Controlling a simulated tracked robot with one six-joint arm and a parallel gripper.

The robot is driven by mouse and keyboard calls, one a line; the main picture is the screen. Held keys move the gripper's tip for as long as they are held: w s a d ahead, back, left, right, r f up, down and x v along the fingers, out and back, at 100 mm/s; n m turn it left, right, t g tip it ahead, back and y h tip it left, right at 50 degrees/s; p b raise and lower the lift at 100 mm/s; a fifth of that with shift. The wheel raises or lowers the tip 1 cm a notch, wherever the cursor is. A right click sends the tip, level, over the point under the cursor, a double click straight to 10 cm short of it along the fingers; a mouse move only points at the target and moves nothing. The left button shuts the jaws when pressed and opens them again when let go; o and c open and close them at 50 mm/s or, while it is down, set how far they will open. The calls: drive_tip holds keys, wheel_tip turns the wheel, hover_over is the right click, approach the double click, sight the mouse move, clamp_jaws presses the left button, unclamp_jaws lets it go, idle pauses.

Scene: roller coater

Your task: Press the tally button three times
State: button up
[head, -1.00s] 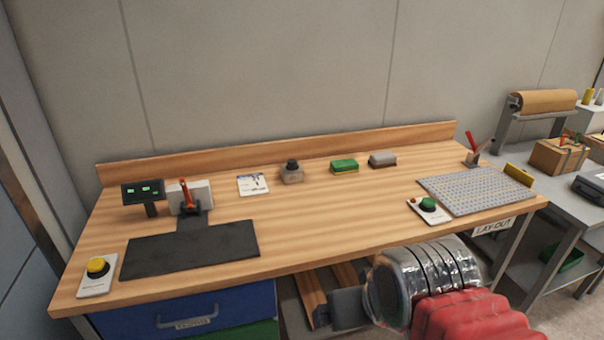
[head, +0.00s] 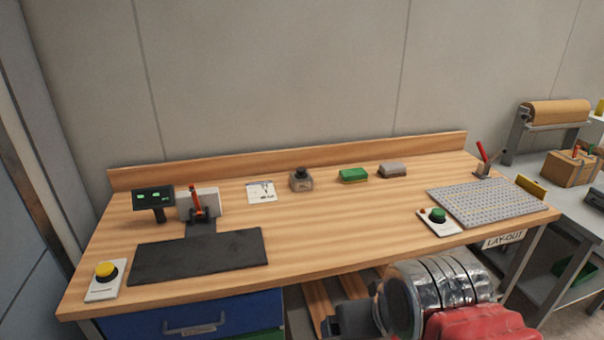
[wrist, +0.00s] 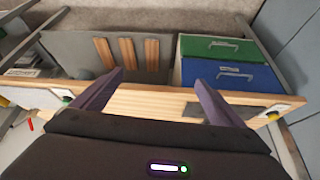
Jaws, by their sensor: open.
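A yellow push button (head: 106,270) sits on a white plate at the front left corner of the wooden bench (head: 330,230). A green button (head: 438,215) with a small red one sits on another white plate near the front right; which is the tally button is not labelled. A small dark display (head: 153,197) with green digits stands at the back left. My gripper (wrist: 155,95) is open and empty in the wrist view, its two fingers apart over the bench's front edge. It is away from both buttons. In the head view its fingertips are not clearly seen.
A black mat (head: 198,256) lies beside the yellow button. A red-handled lever device (head: 198,208), an ink bottle (head: 301,180), green (head: 353,175) and grey blocks, and a perforated plate (head: 490,203) are on the bench. The bench middle is clear.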

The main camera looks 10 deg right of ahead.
drive_tip(key=shift+c, duration=0.3)
clamp_jaws()
idle(1.1)
idle(0.5)
